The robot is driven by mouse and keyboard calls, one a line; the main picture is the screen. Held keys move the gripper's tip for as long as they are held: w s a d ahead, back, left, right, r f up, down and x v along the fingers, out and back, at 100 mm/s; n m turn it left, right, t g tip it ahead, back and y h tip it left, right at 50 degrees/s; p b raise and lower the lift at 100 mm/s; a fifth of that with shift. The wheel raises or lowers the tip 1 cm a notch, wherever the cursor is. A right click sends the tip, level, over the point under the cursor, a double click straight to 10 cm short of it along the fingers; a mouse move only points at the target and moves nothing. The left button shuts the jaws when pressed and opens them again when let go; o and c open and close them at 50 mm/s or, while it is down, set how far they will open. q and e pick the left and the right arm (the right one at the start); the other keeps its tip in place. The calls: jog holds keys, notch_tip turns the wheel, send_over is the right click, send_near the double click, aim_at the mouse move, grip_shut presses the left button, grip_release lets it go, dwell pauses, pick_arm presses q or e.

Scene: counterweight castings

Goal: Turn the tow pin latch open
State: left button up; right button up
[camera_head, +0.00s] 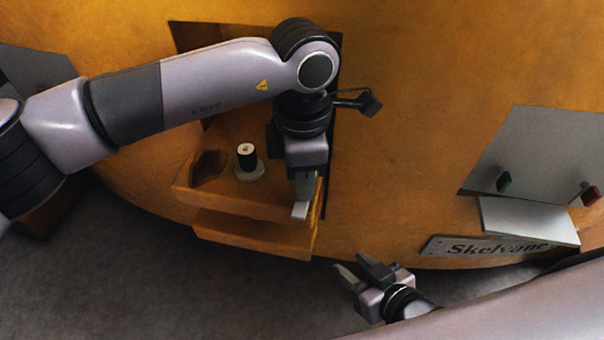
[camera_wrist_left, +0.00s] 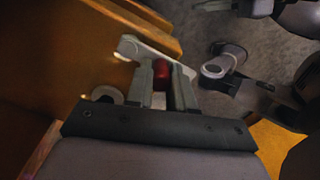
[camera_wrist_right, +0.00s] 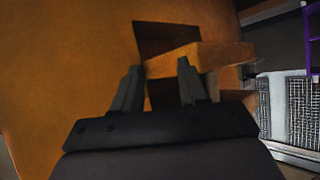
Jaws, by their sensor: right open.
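In the head view my left gripper (camera_head: 303,202) points down at the right front edge of an orange ledge in the casting's recess. In the left wrist view a pale lever (camera_wrist_left: 143,50) reaches toward its fingers, and a red grip (camera_wrist_left: 161,71), apparently the latch handle, fills the gap between the left fingers (camera_wrist_left: 165,80). The head view hides this grip. The tow pin (camera_head: 246,157), a black knob on a pale round base, stands upright on the ledge, left of that gripper. My right gripper (camera_head: 356,268) is open and empty, low and apart from the ledge.
The orange casting (camera_head: 420,120) fills most of the head view. Grey floor lies below.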

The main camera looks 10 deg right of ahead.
pick_arm(q)
jog(key=o, duration=0.4)
notch_tip(320, 180, up, 6)
jog(key=shift+r+p, duration=0.25)
jog(key=shift+p, duration=0.35)
jog(key=shift+r, duration=0.4)
pick_arm(e)
jog(key=shift+s+d+f, duration=0.15)
jog(key=shift+d+f, duration=0.05)
jog(key=shift+d, duration=0.35)
jog(key=shift+a, duration=0.1)
